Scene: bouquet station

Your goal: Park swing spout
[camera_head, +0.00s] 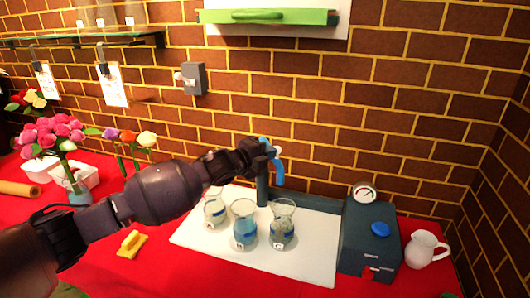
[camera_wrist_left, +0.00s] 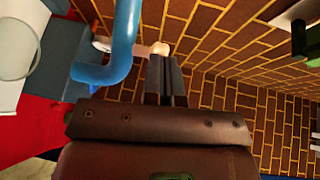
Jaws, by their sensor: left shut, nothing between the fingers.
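The swing spout (camera_head: 279,172) is a blue bent tube at the top of a dark teal post (camera_head: 262,190) behind the white board. Its curved end hangs down on the right side of the post. In the left wrist view the spout (camera_wrist_left: 122,45) is a large blue hook just left of my fingers. My left gripper (camera_head: 264,150) is at the spout's top, with its fingers shut and empty. In the wrist view the shut fingers (camera_wrist_left: 168,78) are close beside the blue tube; I cannot tell whether they touch it. My right gripper is in neither view.
Three glass vessels (camera_head: 245,232) stand on the white board (camera_head: 310,255) below the spout. A dark teal box (camera_head: 362,245) with a gauge and blue knob, and a white jug (camera_head: 425,250), stand to the right. A yellow object (camera_head: 131,244) lies left. The brick wall is close behind.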

